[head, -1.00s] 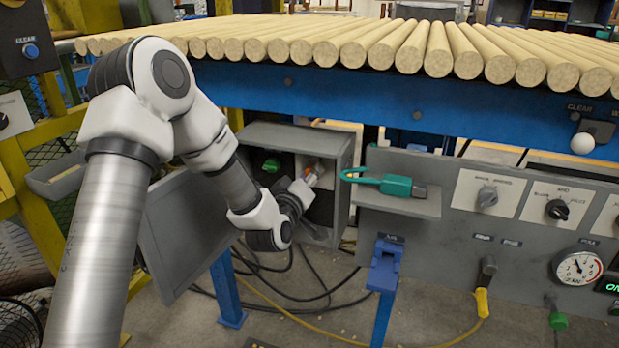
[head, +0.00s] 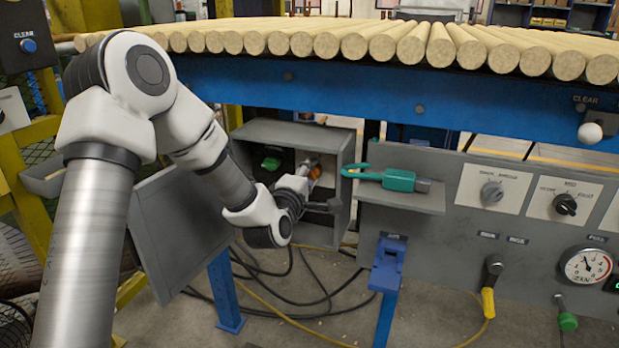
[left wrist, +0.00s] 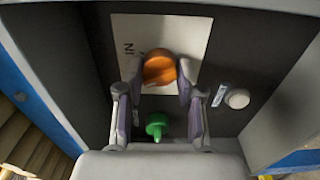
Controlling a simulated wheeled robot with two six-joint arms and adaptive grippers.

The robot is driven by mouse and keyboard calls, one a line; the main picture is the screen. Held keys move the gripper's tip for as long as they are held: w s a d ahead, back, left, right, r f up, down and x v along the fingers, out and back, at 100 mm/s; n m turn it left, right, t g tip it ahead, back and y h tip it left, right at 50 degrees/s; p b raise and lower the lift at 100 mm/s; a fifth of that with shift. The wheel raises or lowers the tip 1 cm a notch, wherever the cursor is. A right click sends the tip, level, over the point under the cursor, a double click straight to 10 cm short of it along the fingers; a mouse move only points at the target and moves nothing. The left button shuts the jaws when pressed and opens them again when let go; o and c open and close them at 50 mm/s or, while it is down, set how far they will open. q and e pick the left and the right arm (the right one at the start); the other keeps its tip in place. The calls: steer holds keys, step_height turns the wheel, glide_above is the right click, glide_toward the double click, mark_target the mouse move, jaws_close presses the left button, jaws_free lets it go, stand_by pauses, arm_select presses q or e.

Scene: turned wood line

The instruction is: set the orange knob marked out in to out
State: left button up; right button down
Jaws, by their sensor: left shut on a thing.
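The orange knob (left wrist: 160,66) sits on a pale label plate (left wrist: 185,33) inside the open grey box (head: 345,155). Part of the knob also shows in the head view (head: 315,172). My left gripper (left wrist: 160,75) reaches into the box, its two fingers on either side of the knob and shut on it. It also shows in the head view (head: 309,169). The letters "IN" show on the plate at the left in the left wrist view; no "OUT" marking can be read. My right gripper is not in view.
A green knob (left wrist: 157,125) sits near the orange one, with a pale round button (left wrist: 237,98) beside them. The box's door (head: 180,235) hangs open at the left. A shelf with a green tool (head: 398,180) is just right of the box.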

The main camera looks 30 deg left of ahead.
arm_select(q)
steer(key=shift+n, duration=0.6)
steer(key=o, duration=1.1)
steer(key=shift+o, duration=0.2)
steer(key=v, duration=0.7)
steer(key=shift+s, duration=0.25)
steer(key=shift+d, duration=0.1)
